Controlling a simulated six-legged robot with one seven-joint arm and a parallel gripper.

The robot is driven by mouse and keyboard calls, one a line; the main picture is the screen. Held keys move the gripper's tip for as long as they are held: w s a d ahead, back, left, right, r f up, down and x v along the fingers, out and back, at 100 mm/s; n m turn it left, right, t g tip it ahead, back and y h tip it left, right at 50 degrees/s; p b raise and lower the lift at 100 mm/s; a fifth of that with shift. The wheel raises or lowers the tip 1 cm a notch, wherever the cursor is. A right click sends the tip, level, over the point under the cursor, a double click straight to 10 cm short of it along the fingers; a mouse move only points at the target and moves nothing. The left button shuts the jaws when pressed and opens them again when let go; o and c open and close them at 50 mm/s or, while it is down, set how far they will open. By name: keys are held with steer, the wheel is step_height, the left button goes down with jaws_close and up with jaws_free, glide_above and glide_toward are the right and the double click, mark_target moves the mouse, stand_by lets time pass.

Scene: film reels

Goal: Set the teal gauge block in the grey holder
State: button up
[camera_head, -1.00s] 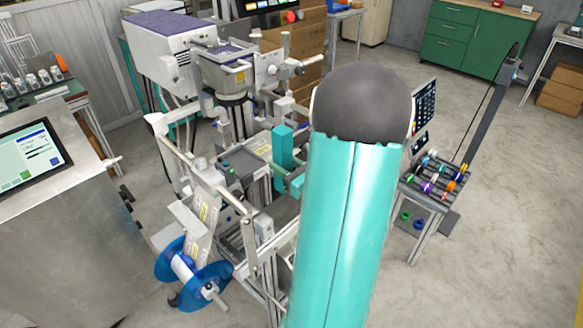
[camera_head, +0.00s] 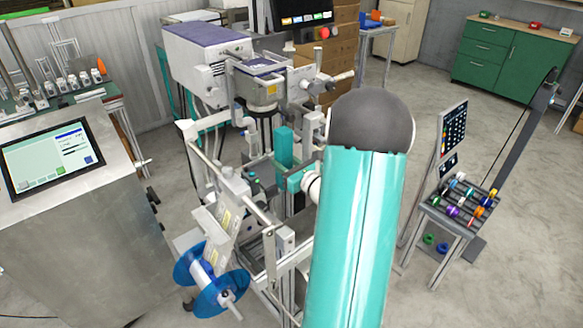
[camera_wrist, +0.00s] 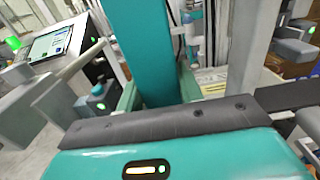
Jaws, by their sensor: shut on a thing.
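The teal gauge block (camera_head: 284,146) is a tall upright bar in the middle of the head view, in front of the labelling machine. It also shows at the top of the wrist view (camera_wrist: 149,45), slightly tilted in the picture. My gripper (camera_head: 290,180) is shut on its lower part; the wrist view shows a green finger on each side of the block (camera_wrist: 158,92). The block's lower end is hidden behind my gripper body. I cannot make out the grey holder for certain among the grey machine parts.
A labelling machine (camera_head: 205,65) with metal posts and rails crowds around the gripper. A blue reel (camera_head: 235,287) sits at its front. A touchscreen cabinet (camera_head: 50,157) stands left, a rack of coloured spools (camera_head: 461,200) right. Open floor lies at the far right.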

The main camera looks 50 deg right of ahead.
steer(key=w+d, duration=0.1)
steer(key=w, duration=0.9)
steer(key=shift+d, duration=0.2)
steer(key=shift+f, duration=0.55)
stand_by(0.3)
steer(key=o, duration=1.2)
steer(key=shift+c, duration=0.2)
steer(key=shift+s+f, duration=0.1)
steer(key=s, duration=0.4)
steer(key=s+a, duration=0.1)
steer(key=s, duration=0.8)
steer(key=shift+s+a, duration=0.3)
steer(key=shift+s, duration=0.05)
